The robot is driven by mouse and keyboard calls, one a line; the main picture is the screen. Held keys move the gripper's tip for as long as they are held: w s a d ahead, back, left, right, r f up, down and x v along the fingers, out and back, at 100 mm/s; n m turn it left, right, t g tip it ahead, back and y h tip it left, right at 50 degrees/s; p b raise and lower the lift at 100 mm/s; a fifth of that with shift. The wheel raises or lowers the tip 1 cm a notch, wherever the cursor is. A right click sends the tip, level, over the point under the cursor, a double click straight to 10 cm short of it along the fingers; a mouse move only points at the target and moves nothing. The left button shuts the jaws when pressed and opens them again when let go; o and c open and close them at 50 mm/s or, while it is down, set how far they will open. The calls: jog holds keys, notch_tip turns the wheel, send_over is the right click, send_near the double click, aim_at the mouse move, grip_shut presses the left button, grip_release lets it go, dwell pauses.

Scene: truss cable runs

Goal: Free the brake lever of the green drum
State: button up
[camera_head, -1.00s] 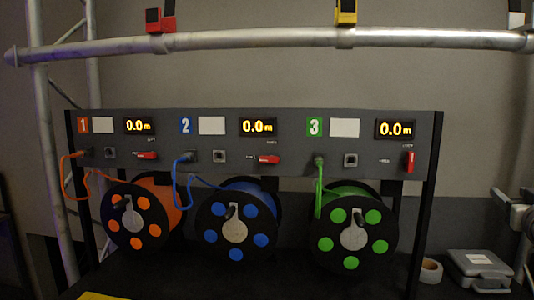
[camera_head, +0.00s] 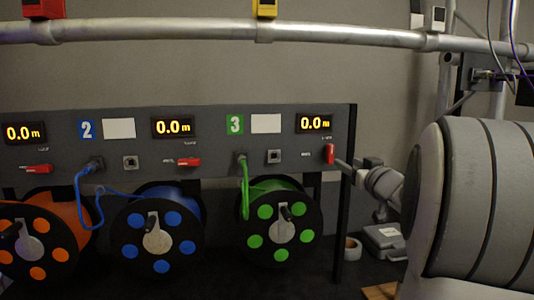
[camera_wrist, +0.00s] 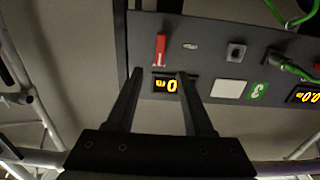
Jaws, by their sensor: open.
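The green drum (camera_head: 282,222) hangs below panel number 3, with a green cable (camera_head: 245,185) plugged in above it. Its red brake lever (camera_head: 330,153) stands upright at the panel's right end, below the 0.0 m display (camera_head: 315,123). The levers of the blue drum (camera_head: 188,162) and orange drum (camera_head: 38,168) lie flat. In the wrist view, which is upside down, the red lever (camera_wrist: 160,48) is ahead of my gripper (camera_wrist: 158,75). My gripper is open, its fingers apart with nothing between them; the lever appears beyond the fingertips, not touched.
My arm fills the right side of the head view. A grey case (camera_head: 384,240) and a tape roll (camera_head: 352,248) lie right of the rack. A metal truss tube (camera_head: 200,32) runs above the panel. The rack's right post (camera_head: 346,200) stands close to the lever.

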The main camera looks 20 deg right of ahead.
aim_at(332, 153)
jog(key=x, duration=1.1)
grip_shut()
